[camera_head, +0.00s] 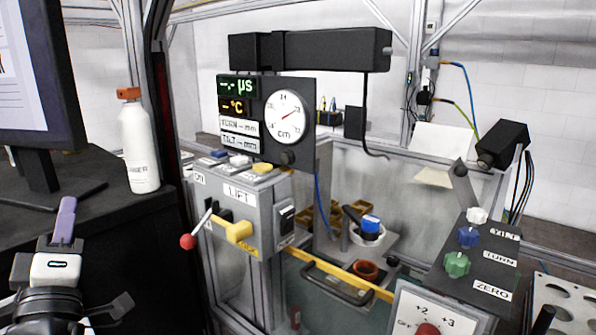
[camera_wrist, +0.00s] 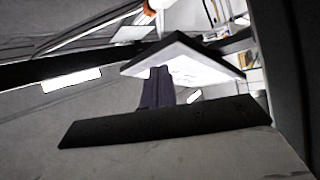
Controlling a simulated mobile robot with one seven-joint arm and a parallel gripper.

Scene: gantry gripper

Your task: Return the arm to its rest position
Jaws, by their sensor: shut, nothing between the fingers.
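My gripper (camera_head: 67,204) is at the lower left of the head view, with its purple fingers together and pointing up. It holds nothing. The rest of my arm runs out of the bottom left corner. In the wrist view the dark purple fingers (camera_wrist: 157,80) rise close together behind a black bar, with the white monitor screen (camera_wrist: 180,68) beyond them. The gripper appears in front of the black desk (camera_head: 135,235), apart from the control panel. Whether it touches anything cannot be made out.
A monitor (camera_head: 25,75) and a white bottle with an orange cap (camera_head: 138,145) stand on the desk behind my gripper. The LIFT box (camera_head: 245,205) with a red-knobbed lever (camera_head: 188,241) is to the right. Farther right are the gantry, dial (camera_head: 286,117) and knob panel (camera_head: 488,257).

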